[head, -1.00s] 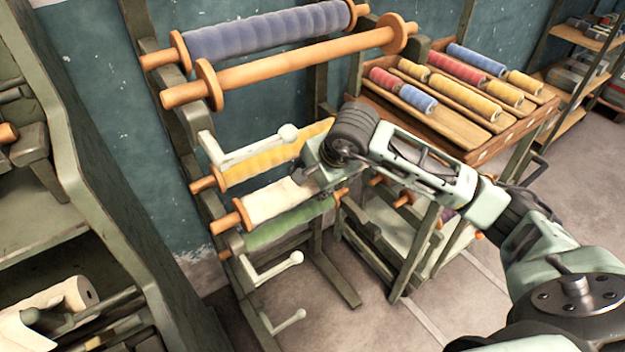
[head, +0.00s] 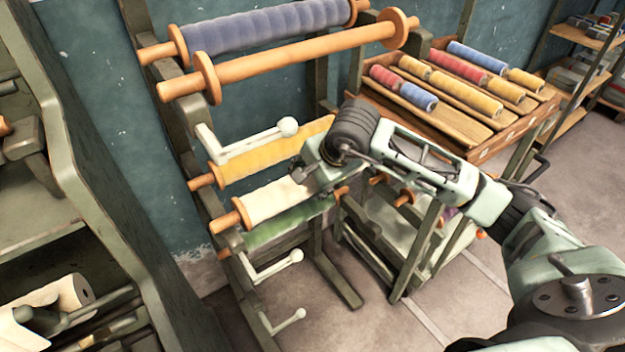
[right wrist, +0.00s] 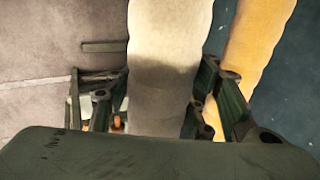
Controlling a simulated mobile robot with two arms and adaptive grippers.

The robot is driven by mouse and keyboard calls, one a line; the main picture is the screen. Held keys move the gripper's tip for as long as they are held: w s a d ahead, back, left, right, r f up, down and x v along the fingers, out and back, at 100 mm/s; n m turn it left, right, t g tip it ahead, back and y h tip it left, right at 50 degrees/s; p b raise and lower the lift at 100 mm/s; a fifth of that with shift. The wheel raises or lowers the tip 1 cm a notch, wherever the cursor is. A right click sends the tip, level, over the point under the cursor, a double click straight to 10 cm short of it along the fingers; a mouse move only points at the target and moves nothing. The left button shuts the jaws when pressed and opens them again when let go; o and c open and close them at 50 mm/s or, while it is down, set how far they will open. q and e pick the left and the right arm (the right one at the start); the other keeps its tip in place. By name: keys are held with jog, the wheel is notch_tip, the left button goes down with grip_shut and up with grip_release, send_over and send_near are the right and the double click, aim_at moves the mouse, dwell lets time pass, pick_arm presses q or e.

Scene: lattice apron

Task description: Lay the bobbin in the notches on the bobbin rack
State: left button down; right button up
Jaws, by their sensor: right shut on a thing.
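The bobbin rack (head: 181,115) is a tall grey-green frame against the teal wall, with bobbins lying across it. A cream bobbin (head: 268,202) with orange ends lies across the rack's lower part, between a yellow bobbin (head: 252,166) and a green one (head: 283,226). My right gripper (head: 318,182) is at its right part, partly hidden by my own wrist. In the right wrist view my fingers stand on both sides of the cream bobbin (right wrist: 168,40), shut on it. Whether its ends rest in notches I cannot tell. My left gripper is out of view.
A blue bobbin (head: 265,29) and a bare orange one (head: 300,58) lie higher on the rack. White cranks (head: 250,142) stick out from its side. A sloped tray of coloured spools (head: 455,125) stands to the right. A grey-green shelf frame (head: 100,190) is close on the left.

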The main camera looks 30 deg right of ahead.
jog(key=o, duration=1.6)
jog(key=shift+o, duration=0.6)
jog(key=v, duration=1.2)
